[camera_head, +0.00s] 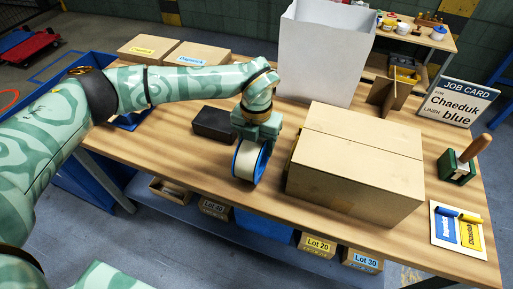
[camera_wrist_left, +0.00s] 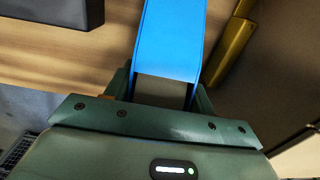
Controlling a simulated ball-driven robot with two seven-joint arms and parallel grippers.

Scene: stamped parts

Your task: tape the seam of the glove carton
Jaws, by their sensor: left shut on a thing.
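The glove carton (camera_head: 355,165) is a closed brown box on the wooden table, right of centre. A seam line crosses its top. My left gripper (camera_head: 256,138) is shut on a tape roll (camera_head: 249,162) with a blue rim and a pale middle, left of the carton. In the left wrist view the blue band of the tape roll (camera_wrist_left: 170,40) stands between the fingers of my left gripper (camera_wrist_left: 163,92). The carton face (camera_wrist_left: 285,75) is at the right there, with a yellow strip (camera_wrist_left: 232,50) near it. My right gripper is not in view.
A black block (camera_head: 213,123) lies left of the tape roll, also in the wrist view (camera_wrist_left: 50,12). A tall white bin (camera_head: 322,50) stands behind. A job card (camera_head: 458,102), a green block with wooden handle (camera_head: 458,165) and a label board (camera_head: 458,230) are at right. Two flat cartons (camera_head: 150,50) lie back left.

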